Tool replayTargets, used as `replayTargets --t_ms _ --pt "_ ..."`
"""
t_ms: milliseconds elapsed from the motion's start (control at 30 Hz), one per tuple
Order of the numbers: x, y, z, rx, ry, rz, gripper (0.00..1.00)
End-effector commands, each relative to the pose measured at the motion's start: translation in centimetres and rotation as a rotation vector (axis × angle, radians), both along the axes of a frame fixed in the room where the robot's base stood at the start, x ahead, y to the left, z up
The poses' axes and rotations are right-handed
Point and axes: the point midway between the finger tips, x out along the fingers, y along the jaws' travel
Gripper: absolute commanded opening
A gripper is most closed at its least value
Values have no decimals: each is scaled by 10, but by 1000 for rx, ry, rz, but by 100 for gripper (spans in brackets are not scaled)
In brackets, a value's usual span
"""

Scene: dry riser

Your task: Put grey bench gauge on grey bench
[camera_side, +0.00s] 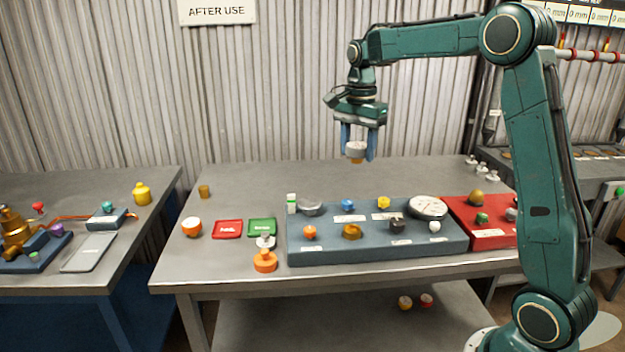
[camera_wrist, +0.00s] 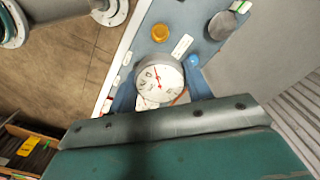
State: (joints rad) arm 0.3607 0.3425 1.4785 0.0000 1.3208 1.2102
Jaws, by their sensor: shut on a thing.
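My gripper (camera_side: 357,156) has its blue fingers closed on a small round pale gauge (camera_side: 356,148), held in the air above the back of the blue-grey tray (camera_side: 378,253). In the wrist view a white dial with a red needle (camera_wrist: 158,78), which looks like the held gauge, sits between the fingers (camera_wrist: 162,90). Another large white dial gauge (camera_side: 428,207) lies on the tray's right end.
The tray carries several small coloured parts and labels. A red tray (camera_side: 487,238) adjoins it at the right. Red (camera_side: 228,229) and green (camera_side: 262,227) plates and an orange part (camera_side: 265,261) lie to the left. A second table (camera_side: 125,262) stands further left.

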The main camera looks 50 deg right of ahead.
Motion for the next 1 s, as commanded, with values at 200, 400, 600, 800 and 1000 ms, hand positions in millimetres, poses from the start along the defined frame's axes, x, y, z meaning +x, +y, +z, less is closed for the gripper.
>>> replayTargets --t_ms 200,400,600,800,1000 --pt "0 0 0 -1 -1 0 20" --pt "0 0 0 -1 -1 0 20" --pt "4 1 0 0 -1 1 20" --pt "23 8 1 -1 -2 3 20" --pt "56 23 1 0 -1 4 20"
